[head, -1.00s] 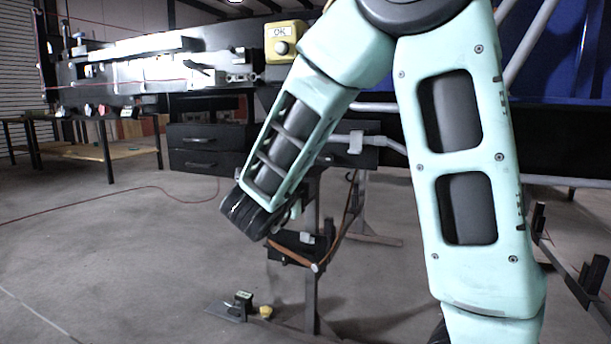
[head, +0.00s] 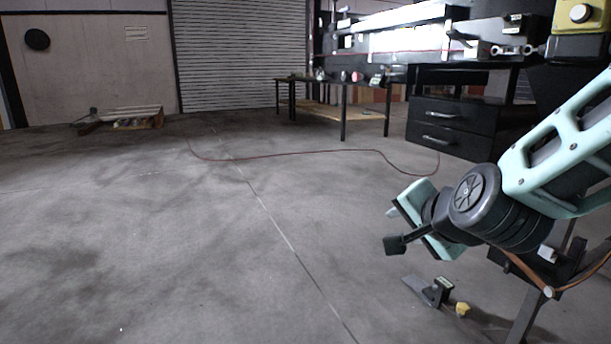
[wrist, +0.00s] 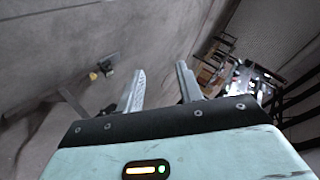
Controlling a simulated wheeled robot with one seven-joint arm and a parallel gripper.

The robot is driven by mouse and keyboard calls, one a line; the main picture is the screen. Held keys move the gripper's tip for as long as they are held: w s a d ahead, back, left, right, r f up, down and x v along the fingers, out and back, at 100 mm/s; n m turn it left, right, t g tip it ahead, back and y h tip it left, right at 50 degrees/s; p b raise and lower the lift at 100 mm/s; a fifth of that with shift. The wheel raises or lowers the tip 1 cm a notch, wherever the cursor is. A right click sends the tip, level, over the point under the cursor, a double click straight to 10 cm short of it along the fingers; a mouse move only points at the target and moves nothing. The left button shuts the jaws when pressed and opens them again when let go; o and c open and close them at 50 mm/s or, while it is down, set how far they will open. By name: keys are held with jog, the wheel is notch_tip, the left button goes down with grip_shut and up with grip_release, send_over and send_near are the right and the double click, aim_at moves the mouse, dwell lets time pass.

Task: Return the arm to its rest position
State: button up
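My arm comes in from the right edge of the head view, with the forearm sloping down to the left. My gripper (head: 405,226) is at its lower end, over open floor in front of the black drawers and pointing left. In the wrist view, the two grey fingers of my gripper (wrist: 160,69) stand apart with nothing between them. The gripper is open and empty, and its fingers touch nothing that I can see. The upper part of my arm is outside the head view.
The conveyor line (head: 410,42) and black drawer unit (head: 448,125) stand at the upper right. A yellow button box (head: 580,16) is at the top right corner. A small yellow object (head: 462,309) lies low on the right. A thin red cable (head: 290,154) crosses the floor. The left floor is mostly clear.

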jog(key=s+a+f+n+g+y, duration=0.1)
jog(key=s+a+f+n+g, duration=0.15)
jog(key=s+a+n, duration=0.35)
jog(key=s+a+f+n+g+y, duration=0.2)
jog(key=s+n+g, duration=0.2)
jog(key=s, duration=0.4)
jog(key=s+d+f+n+g+h+p, duration=0.15)
jog(key=s+d+n+g+h, duration=0.3)
jog(key=s+n, duration=0.5)
notch_tip(320, 180, up, 38)
jog(key=s+m+p, duration=0.1)
jog(key=p, duration=3.7)
jog(key=shift+s+a+f+m+y, duration=0.2)
jog(key=shift+s+a+m+y, duration=0.05)
jog(key=shift+a+m+y, duration=0.1)
